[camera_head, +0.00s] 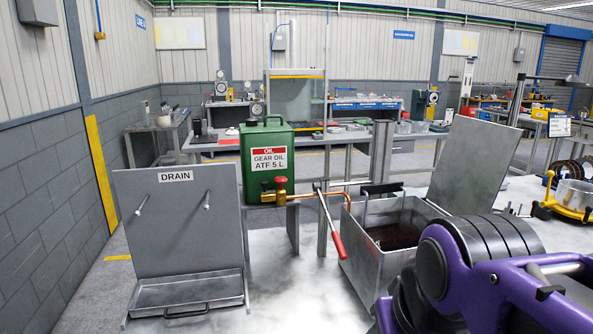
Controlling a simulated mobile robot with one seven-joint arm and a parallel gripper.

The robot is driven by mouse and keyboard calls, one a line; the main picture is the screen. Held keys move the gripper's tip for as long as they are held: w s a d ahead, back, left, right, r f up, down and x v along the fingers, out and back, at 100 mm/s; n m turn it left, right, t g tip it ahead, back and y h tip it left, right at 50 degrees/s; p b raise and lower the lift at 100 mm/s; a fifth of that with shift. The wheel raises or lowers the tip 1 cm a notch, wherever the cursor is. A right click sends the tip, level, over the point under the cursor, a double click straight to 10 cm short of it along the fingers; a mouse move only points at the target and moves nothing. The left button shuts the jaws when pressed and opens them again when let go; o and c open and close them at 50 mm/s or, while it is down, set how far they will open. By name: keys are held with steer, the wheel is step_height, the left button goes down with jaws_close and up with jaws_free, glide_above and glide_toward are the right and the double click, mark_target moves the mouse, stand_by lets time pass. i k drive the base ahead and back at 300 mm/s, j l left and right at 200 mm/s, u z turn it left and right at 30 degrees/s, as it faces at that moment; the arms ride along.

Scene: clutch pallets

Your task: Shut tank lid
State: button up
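The tank (367,268) is an open grey metal box right of centre, with dark liquid or a dark floor inside. Its lid looks to be the grey metal panel (473,158) that stands raised and leaning back at the tank's right rear. Where the panel joins the tank is partly hidden. A black handle (382,188) shows at the tank's back rim. My purple and dark grey arm fills the lower right, in front of the tank's right side, and hides part of it. My gripper's fingers do not show.
A green oil can (267,150) with a brass tap stands left of the tank. A red-handled lever (338,244) sticks out near the tank's left side. A grey DRAIN panel with a tray (188,291) stands at left. A yellow-based fixture (572,205) is at far right.

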mark_target(476, 157)
steer(key=l+u, duration=0.2)
steer(key=u, duration=0.15)
steer(key=l+u, duration=0.5)
steer(key=l, duration=0.15)
steer(key=k+l+u, duration=0.15)
steer(key=l, duration=0.15)
steer(key=k+l, duration=0.1)
steer(key=l, duration=0.3)
steer(key=k+l+u, duration=0.15)
steer(key=l, duration=0.25)
steer(key=k+l, duration=0.1)
steer(key=l, duration=0.3)
steer(key=k+l+u, duration=0.15)
steer(key=l, duration=0.25)
steer(key=k+l, duration=0.15)
steer(key=l, duration=0.25)
steer(key=k+l, duration=0.1)
steer(key=l, duration=0.3)
steer(key=k+l, duration=0.15)
steer(key=l, duration=0.2)
steer(key=k+l, duration=0.15)
steer(key=l, duration=0.25)
steer(key=j+z, duration=0.15)
steer(key=z, duration=0.35)
steer(key=j+z, duration=0.2)
steer(key=i+j+z, duration=0.1)
steer(key=j+z, duration=0.15)
steer(key=j, duration=0.2)
